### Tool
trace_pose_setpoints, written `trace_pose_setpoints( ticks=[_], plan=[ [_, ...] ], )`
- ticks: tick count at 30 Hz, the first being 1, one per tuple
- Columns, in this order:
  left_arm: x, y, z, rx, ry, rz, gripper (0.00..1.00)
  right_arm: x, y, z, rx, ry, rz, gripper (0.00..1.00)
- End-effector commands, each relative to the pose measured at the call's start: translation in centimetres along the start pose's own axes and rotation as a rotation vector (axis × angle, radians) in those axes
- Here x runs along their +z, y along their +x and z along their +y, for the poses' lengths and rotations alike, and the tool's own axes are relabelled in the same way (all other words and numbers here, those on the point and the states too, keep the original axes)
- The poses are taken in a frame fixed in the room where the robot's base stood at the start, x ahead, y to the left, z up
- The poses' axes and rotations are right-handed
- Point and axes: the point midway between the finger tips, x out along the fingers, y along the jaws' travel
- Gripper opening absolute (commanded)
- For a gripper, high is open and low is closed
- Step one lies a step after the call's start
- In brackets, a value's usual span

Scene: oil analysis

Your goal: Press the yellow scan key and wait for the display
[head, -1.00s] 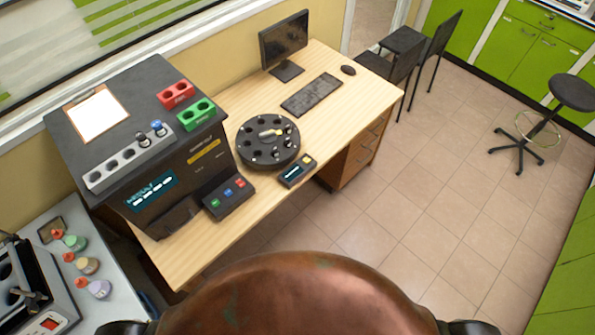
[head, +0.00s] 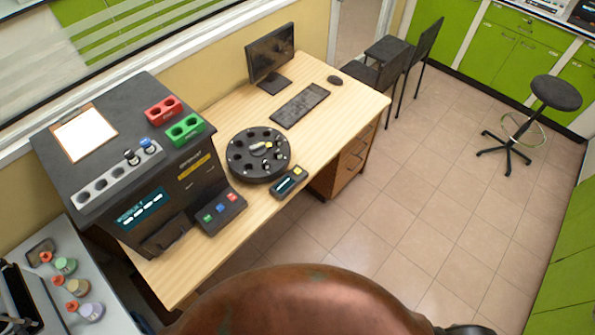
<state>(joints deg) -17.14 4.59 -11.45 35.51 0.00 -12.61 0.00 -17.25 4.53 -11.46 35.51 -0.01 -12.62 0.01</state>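A small dark scanner box (head: 277,193) lies near the front edge of the wooden desk, beside a round black carousel (head: 236,172). The yellow key (head: 298,171) is at its far right end, and a small lit display (head: 287,184) sits beside the key. The text on that display is too small to read. A large dark analyser (head: 185,191) stands to the left, with a lit result panel (head: 141,209) showing a row of white dashes. Neither of my grippers is in view, and nothing touches the yellow key.
A control box (head: 209,225) with green, blue and red keys stands before the analyser. Red (head: 163,110) and green (head: 185,130) racks sit on top of it. A monitor (head: 270,55) and keyboard (head: 300,105) are farther back. A stool (head: 556,92) stands on open floor at right.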

Motion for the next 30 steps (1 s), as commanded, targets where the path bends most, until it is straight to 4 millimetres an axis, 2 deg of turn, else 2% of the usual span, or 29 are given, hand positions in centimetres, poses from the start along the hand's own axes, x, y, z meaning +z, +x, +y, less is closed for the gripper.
trace_pose_setpoints(
  ticks=[2,21,30],
  plan=[
    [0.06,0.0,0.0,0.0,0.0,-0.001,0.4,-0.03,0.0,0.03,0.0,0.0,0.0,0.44],
    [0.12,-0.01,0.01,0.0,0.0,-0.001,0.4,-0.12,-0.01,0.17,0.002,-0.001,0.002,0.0],
    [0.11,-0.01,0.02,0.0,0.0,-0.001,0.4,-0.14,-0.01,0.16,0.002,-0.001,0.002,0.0]
  ],
)
